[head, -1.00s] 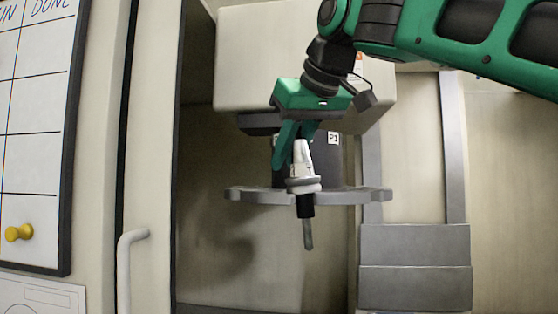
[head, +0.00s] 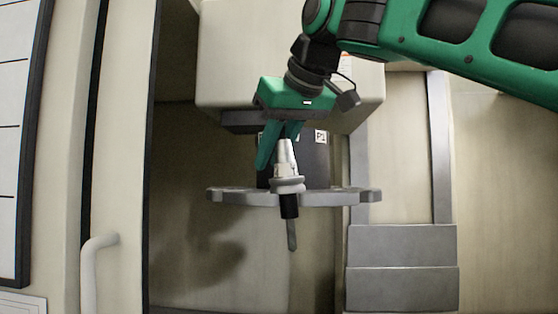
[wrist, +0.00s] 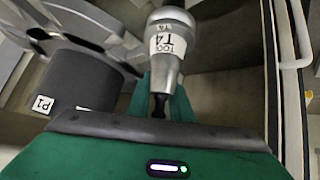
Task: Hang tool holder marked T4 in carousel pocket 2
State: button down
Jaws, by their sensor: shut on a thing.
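My green gripper (head: 283,150) is shut on the tool holder (head: 287,172), a silver taper with a grey collar and a dark tool pointing down, slightly tilted. In the wrist view the tool holder (wrist: 165,48) shows a white label reading T4. The grey carousel disc (head: 235,197) has notched edges and lies behind the holder in the head view. Its dark hub (head: 310,165) bears a P1 label, also seen in the wrist view on the hub (wrist: 82,85). I cannot see a mark for pocket 2. Whether the holder touches the disc is unclear.
A beige housing (head: 225,55) hangs above the carousel. Grey stepped covers (head: 402,270) are at the lower right. An open door with a white handle (head: 90,265) and a whiteboard (head: 15,140) stand at the left. The space below the disc is clear.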

jog(key=shift+w+d, duration=0.2)
jog(key=shift+w, duration=0.95)
jog(key=shift+w+d, duration=0.25)
jog(key=shift+w, duration=0.95)
jog(key=shift+w+d, duration=0.2)
jog(key=shift+w, duration=0.95)
jog(key=shift+w+d+f, duration=0.1)
jog(key=shift+w+d, duration=0.15)
jog(key=shift+w, duration=1.05)
jog(key=shift+w+d+r, duration=0.1)
jog(key=shift+w+d, duration=0.2)
jog(key=shift+w, duration=1)
jog(key=shift+w+d+f, duration=0.1)
jog(key=shift+w+d, duration=0.15)
jog(key=shift+w, duration=1.2)
jog(key=shift+d, duration=0.1)
jog(key=shift+r+y, duration=0.25)
jog(key=shift+y, duration=0.05)
jog(key=shift+f, duration=0.45)
jog(key=c, duration=1.5)
grip_release()
